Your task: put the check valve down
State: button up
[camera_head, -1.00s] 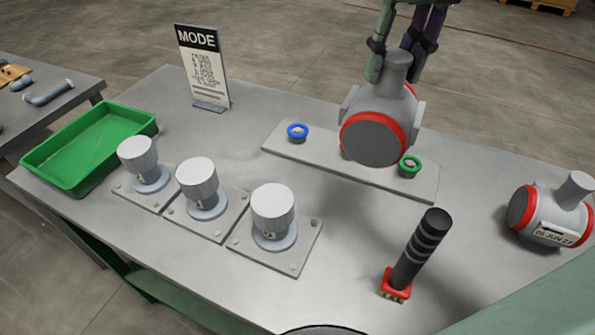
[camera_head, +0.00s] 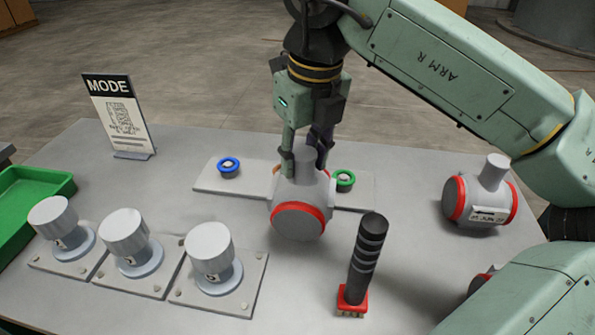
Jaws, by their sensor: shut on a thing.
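The check valve (camera_head: 301,205) is a grey body with red rings and a neck on top. It hangs upright under my gripper (camera_head: 307,158), which is shut on its neck. It appears low, in front of the light plate with the rings; whether it touches the table (camera_head: 150,320) cannot be told. It hides the middle of that plate. A second similar valve (camera_head: 482,196) with a date label stands at the right. Part of another grey and red thing (camera_head: 484,282) shows behind my arm at the lower right.
Several grey knobs on square plates (camera_head: 210,253) stand at the left front. A black-handled brush with a red base (camera_head: 366,262) stands close in front of the valve. The plate (camera_head: 215,183) bears blue and green rings. A MODE sign (camera_head: 118,115) and green tray (camera_head: 35,200) are left.

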aim_at(302, 175)
jog(key=shift+f+p, duration=0.35)
jog(key=shift+f, duration=1.45)
jog(key=shift+f, duration=0.2)
jog(key=o, duration=1.2)
jog(key=shift+r, duration=0.1)
